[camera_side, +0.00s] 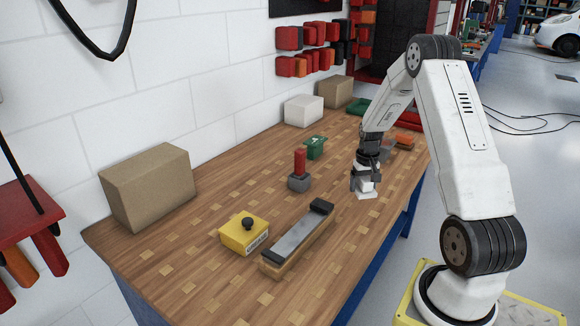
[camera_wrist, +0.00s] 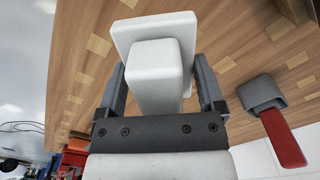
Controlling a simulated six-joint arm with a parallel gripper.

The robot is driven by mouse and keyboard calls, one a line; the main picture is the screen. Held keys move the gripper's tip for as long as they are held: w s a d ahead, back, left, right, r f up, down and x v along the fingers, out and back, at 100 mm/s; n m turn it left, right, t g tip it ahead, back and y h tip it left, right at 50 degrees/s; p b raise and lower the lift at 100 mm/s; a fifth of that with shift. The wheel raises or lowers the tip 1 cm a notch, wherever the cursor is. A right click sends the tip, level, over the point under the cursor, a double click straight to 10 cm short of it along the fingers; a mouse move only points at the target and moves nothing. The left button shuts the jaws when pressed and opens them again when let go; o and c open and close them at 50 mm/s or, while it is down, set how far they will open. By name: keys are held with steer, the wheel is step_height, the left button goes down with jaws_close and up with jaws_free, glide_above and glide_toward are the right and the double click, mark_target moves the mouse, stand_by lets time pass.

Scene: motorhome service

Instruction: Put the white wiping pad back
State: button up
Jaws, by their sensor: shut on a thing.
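My gripper (camera_side: 366,178) is shut on the white wiping pad (camera_side: 367,193), over the right part of the wooden bench near its front edge. In the wrist view the pad (camera_wrist: 150,72) is a white block on a wider flat white plate. My two dark fingers (camera_wrist: 160,80) stand on either side of the block. The plate points away from my gripper, toward the bench top. I cannot tell whether it touches the wood. The pad's place is not clear in these views.
On the wooden bench (camera_side: 190,262), a long block with a grey metal top (camera_side: 300,236) lies left of the pad. A yellow box (camera_side: 242,234), a grey block with red handle (camera_side: 299,178) and a green item (camera_side: 315,148) stand nearby. Boxes line the wall.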

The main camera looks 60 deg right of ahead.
mark_target(357, 202)
steer(key=shift+w+d+f, duration=0.25)
steer(key=shift+w+f, duration=0.05)
steer(key=shift+f, duration=0.15)
steer(key=shift+w+d+f, duration=0.25)
steer(key=shift+w+f, duration=0.05)
steer(key=shift+f, duration=0.15)
steer(key=shift+w+d+f, duration=0.15)
steer(key=shift+w+f, duration=0.05)
steer(key=shift+f, duration=1.6)
steer(key=shift+f, duration=0.15)
steer(key=o, duration=0.9)
step_height(357, 202, up, 12)
steer(key=shift+r, duration=0.15)
